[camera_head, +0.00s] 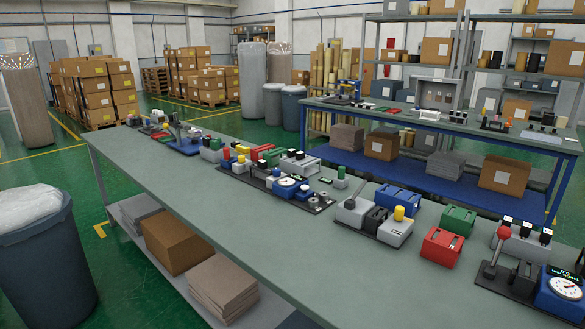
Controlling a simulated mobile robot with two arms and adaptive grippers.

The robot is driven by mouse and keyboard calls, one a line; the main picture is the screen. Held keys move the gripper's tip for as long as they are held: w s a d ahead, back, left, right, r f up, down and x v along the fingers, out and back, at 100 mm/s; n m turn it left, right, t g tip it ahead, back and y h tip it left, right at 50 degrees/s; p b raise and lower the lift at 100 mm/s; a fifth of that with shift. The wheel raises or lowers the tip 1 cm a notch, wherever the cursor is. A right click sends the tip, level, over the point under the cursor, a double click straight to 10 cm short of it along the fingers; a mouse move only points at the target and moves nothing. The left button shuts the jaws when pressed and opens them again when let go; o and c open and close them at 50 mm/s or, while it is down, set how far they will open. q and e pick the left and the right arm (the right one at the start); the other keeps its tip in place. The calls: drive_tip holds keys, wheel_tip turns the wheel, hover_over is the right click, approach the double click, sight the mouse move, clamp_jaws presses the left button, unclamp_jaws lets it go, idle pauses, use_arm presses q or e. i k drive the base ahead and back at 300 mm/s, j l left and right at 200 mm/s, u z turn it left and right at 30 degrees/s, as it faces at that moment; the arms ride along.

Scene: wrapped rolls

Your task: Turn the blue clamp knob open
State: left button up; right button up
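Neither of my grippers shows in the head view. A long grey-topped workbench (215,205) runs from the far left to the near right and carries several small devices. I cannot tell which part is a blue clamp knob. Blue parts on the bench include a blue block (398,199) right of the middle and a blue gauge unit (288,184) with a white dial on a dark plate near the middle. Another blue gauge unit (562,290) stands at the right edge, partly cut off by the frame.
A lever with a red ball (503,233), a red box (442,247) and a green box (457,221) stand on the near right bench. A second bench (480,138) stands behind. A dark bin (45,265) stands left. The bench's near left surface is bare.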

sight(277, 172)
drive_tip(key=i+j+z, duration=0.15)
drive_tip(key=z, duration=0.25)
drive_tip(key=i+j+z, duration=0.1)
drive_tip(key=j+z, duration=0.15)
drive_tip(key=z, duration=0.15)
drive_tip(key=j+z, duration=0.2)
drive_tip(key=z, duration=0.2)
drive_tip(key=i+j+z, duration=0.1)
drive_tip(key=j+z, duration=0.3)
drive_tip(key=l, duration=0.1)
